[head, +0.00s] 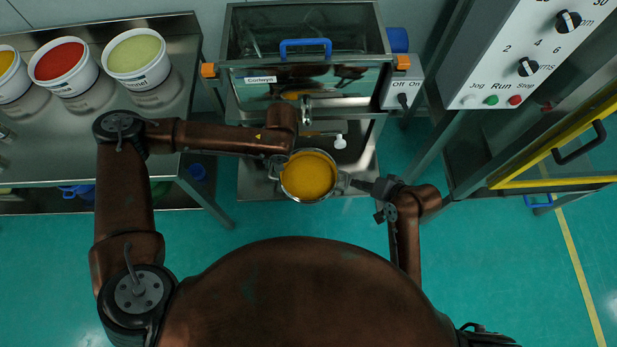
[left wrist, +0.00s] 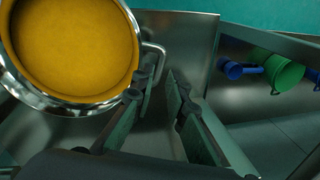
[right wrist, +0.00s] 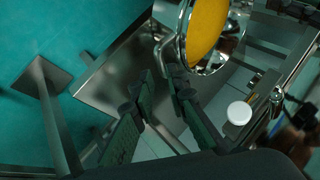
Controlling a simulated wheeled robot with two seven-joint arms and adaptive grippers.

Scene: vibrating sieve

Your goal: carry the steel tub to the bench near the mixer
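The steel tub (head: 309,198) is round, filled with yellow-orange powder, and stands upright on the metal shelf in front of the machine. It also shows in the left wrist view (left wrist: 118,101) and the right wrist view (right wrist: 183,42). My left gripper (left wrist: 163,78) is open, its fingertips just short of the tub's looped side handle (left wrist: 160,50). In the head view my left arm mostly hides it. My right gripper (right wrist: 158,80) is open, its fingertips close to the opposite handle (right wrist: 163,58). Neither gripper visibly grips the tub.
The machine (head: 305,75) with a blue-handled lid stands behind the tub. A metal bench (head: 170,115) at left bears several white buckets of coloured material, including a red one (head: 65,65). A control panel (head: 480,75) and yellow-framed guard (head: 560,181) stand at right. Green floor is open around me.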

